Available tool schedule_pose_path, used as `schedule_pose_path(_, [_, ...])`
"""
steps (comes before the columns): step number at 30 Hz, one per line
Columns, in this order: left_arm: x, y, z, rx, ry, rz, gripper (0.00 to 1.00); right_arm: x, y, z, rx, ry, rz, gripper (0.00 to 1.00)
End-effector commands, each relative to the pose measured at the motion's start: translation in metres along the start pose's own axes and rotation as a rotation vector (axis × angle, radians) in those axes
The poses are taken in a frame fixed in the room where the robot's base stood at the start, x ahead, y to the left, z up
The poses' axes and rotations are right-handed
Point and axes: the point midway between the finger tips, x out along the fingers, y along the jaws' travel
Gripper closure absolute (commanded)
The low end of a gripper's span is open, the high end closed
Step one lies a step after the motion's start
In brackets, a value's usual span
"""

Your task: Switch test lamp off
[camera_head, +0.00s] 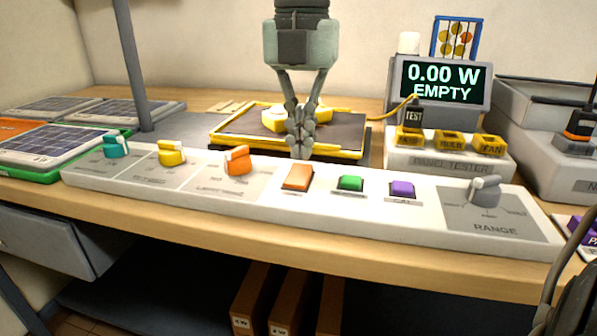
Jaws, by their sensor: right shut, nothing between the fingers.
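A long white control panel (420,225) lies along the front of the bench. It carries a teal knob (117,144), a yellow knob (172,152), an orange knob (237,160), a large orange switch (298,178), a green button (350,184), a purple button (402,189) and a grey RANGE knob (485,192). Their small labels are unreadable, so I cannot tell which works the test lamp; no lamp is clearly identifiable. My right gripper (302,152) points down, shut and empty, just behind and above the orange switch. My left gripper is out of view.
A yellow-framed panel (225,140) lies behind my gripper. Right of it stands a panel tester (400,165) whose screen (440,83) reads 0.00 W EMPTY. A grey post (130,60) rises at left near solar panels (45,143). A grey bin (530,100) stands at right.

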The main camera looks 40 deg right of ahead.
Motion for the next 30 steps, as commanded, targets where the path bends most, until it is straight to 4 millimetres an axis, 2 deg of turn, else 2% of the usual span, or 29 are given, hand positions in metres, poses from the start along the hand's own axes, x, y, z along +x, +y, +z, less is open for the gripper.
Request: schedule_pose_path(30, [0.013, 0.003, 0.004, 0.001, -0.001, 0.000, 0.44, 0.016, 0.000, 0.000, -0.001, 0.000, 0.000, 1.00])
